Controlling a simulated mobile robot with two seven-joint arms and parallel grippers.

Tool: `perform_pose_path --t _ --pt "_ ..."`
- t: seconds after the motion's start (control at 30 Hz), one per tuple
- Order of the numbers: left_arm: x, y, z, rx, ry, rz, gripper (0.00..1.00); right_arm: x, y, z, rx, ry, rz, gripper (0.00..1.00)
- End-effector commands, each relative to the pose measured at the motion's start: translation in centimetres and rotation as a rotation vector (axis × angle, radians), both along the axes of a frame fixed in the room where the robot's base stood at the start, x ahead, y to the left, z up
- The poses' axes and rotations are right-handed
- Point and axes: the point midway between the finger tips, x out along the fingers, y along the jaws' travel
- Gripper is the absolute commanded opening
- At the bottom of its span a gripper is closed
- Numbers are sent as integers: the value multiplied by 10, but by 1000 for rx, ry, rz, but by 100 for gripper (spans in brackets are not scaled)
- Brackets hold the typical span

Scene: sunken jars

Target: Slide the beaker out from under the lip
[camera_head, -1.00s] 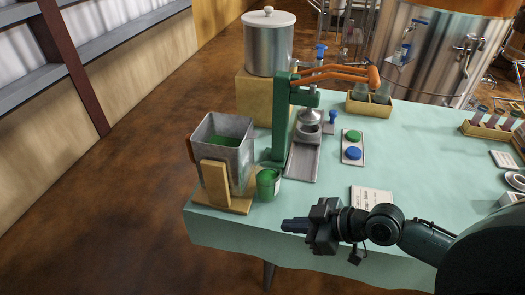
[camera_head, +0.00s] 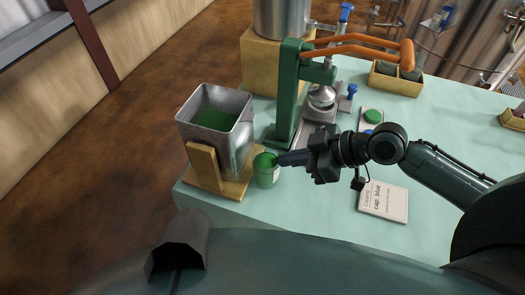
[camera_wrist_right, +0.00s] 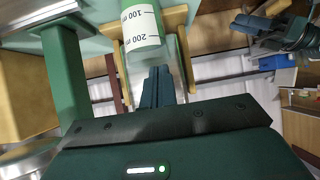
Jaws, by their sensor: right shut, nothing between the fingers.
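The beaker (camera_head: 267,177) is clear glass with green contents and stands close against the right side of the square metal tank (camera_head: 237,143), near its wooden stand. In the right wrist view the beaker (camera_wrist_right: 142,31) shows a white band with upside-down "100 ml" and "200 ml" marks. My right gripper (camera_head: 281,159) is shut and empty, its fingertips at the beaker's upper right side. In the wrist view its fingers (camera_wrist_right: 157,84) point at the beaker; I cannot tell whether they touch. Dark parts at upper right there look like my left gripper (camera_wrist_right: 254,23); its state is unclear.
A green press (camera_head: 288,95) with an orange handle stands behind the beaker. A printed card (camera_head: 384,201) lies to the right, below my right arm. The table's front left edge is close to the tank.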

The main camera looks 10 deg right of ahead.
Motion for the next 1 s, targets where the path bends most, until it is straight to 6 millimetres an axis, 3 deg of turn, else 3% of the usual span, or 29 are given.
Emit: perform_pose_path --t 0.2,0.37,0.5,1.0 --pt "-2 2 3 21 7 -4 44 23 38 3 5 -1 0 0" --pt "-1 2 6 27 3 -7 44 34 57 2 2 -1 1 0" --pt "0 1 4 29 0 -11 44 33 55 -14 -2 2 -1 0" --pt "0 0 5 23 -1 -11 44 30 50 -22 -12 11 -1 0"
